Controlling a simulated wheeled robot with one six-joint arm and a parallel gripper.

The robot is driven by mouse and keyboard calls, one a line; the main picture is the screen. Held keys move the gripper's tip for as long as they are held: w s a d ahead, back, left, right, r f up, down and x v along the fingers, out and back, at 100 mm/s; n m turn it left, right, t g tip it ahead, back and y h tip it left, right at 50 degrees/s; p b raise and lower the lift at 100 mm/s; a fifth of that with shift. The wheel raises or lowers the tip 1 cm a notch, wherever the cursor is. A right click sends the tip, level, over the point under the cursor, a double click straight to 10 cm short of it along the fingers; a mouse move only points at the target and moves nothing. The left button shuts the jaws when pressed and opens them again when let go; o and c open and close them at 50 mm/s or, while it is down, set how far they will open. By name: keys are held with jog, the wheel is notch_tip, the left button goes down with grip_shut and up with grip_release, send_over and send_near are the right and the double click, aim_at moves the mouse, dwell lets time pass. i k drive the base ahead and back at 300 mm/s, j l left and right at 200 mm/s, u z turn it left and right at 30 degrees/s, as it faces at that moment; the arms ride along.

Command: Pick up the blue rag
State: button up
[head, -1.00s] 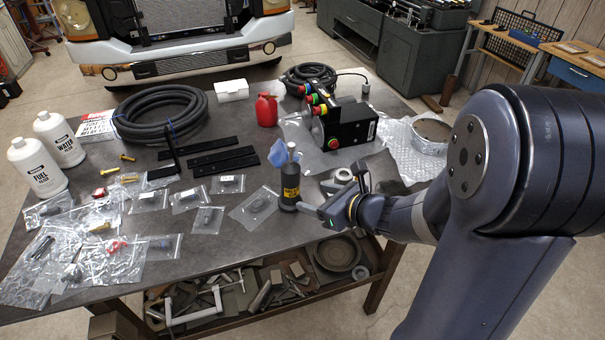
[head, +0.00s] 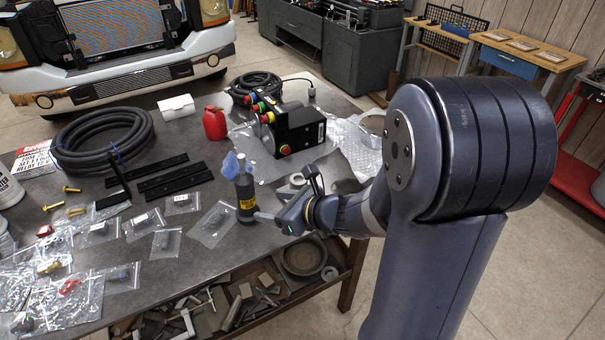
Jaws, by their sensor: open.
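The blue rag (head: 230,165) is a small crumpled cloth at the neck of a dark bottle with a yellow label (head: 245,192), near the front edge of the workbench. I cannot tell whether the rag hangs on the bottle or sits just behind it. My gripper (head: 277,211) is open, low and to the right of the bottle, with one finger pointing left close to the bottle's base. The rag is up and left of the gripper, apart from it. The far finger is partly hidden by the gripper body.
A black control box (head: 297,132) with coloured buttons, a red can (head: 215,123), a hose coil (head: 70,150) and black flat bars (head: 165,166) stand behind. Several bagged parts (head: 213,222) lie left of the bottle. A round metal ring (head: 372,125) is on bubble wrap at right.

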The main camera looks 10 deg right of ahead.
aim_at(231, 168)
jog(key=k+l, duration=0.35)
jog(key=l, duration=0.15)
jog(key=i+u, duration=0.3)
jog(key=i, duration=0.15)
jog(key=i+l+u, duration=0.1)
jog(key=i+u, duration=0.2)
jog(key=i+l+u, duration=0.3)
jog(key=i, duration=0.25)
